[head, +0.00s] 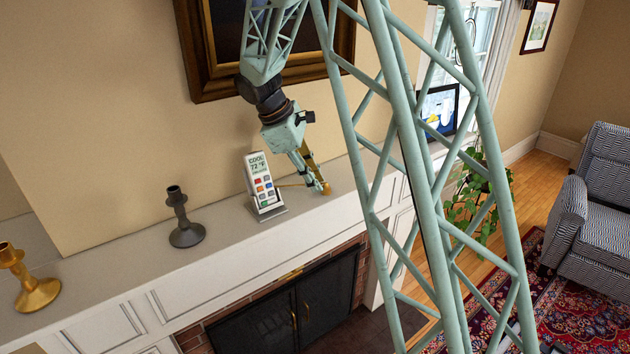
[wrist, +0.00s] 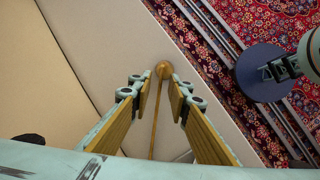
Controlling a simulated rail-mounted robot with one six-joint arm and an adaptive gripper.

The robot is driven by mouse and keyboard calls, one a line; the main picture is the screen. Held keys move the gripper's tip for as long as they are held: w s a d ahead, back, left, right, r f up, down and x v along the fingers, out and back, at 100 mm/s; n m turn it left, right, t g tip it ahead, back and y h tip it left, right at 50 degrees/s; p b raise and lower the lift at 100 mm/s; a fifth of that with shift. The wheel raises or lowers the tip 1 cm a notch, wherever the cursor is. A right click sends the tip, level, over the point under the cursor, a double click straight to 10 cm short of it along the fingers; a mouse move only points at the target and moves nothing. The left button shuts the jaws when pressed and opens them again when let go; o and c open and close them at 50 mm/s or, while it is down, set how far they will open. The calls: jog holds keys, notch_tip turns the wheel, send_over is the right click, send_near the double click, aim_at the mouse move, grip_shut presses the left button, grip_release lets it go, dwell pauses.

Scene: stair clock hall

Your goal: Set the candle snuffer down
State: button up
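The candle snuffer, brass with a thin rod and a small rounded bell (head: 326,188), lies on the white mantel shelf (head: 215,250), near its right end. In the wrist view the snuffer's bell (wrist: 164,69) is just beyond the fingertips, and its rod runs back between the fingers. My gripper (head: 315,184) points down at the shelf beside the bell. In the wrist view my gripper (wrist: 160,92) is open, with a gap between each finger pad and the rod. In the head view part of the rod is hidden behind the remote stand and the fingers.
A white remote (head: 262,182) stands upright in a holder just left of my gripper. A dark candlestick (head: 184,220) and a brass candlestick (head: 32,285) stand farther left. A framed picture (head: 330,45) hangs above. The shelf's front edge is close to the bell.

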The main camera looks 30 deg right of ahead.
jog(key=v, duration=1.2)
dwell(0.4)
